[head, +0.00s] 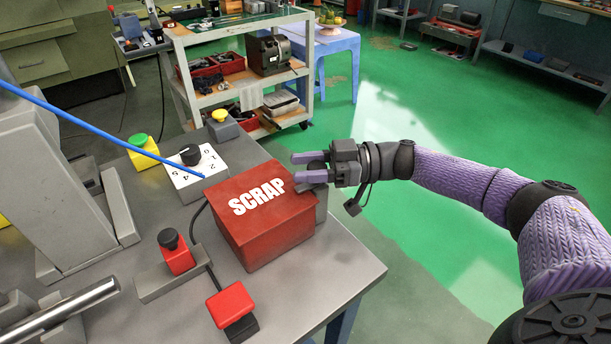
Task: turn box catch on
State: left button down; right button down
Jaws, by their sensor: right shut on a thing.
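A red box (260,228) with SCRAP in white on its lid stands on the grey bench top, and its lid looks closed. My right gripper (309,167) is at the box's far right edge, coming in from the right. Its two lilac fingers lie around a small dark part (317,168), which looks like the box catch and is mostly hidden by the fingers. The right gripper is shut on it. How far the catch is turned cannot be told. My left gripper is not in view.
A cart (215,98) stands behind. Green floor lies clear to the right.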

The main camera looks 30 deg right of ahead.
jog(key=shift+f+n+g+y+b, duration=0.15)
jog(key=shift+n+g+y+b, duration=0.35)
jog(key=shift+g, duration=0.5)
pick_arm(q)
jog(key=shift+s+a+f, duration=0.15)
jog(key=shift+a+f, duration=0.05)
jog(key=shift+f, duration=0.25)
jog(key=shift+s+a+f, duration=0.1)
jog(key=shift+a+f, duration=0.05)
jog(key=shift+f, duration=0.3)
pick_arm(e)
jog(key=shift+s+n, duration=0.1)
jog(key=shift+n, duration=0.2)
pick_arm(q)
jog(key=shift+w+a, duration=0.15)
pick_arm(e)
jog(key=shift+a+g, duration=0.1)
jog(key=shift+g, duration=0.2)
jog(key=shift+c, duration=1.2)
grip_release()
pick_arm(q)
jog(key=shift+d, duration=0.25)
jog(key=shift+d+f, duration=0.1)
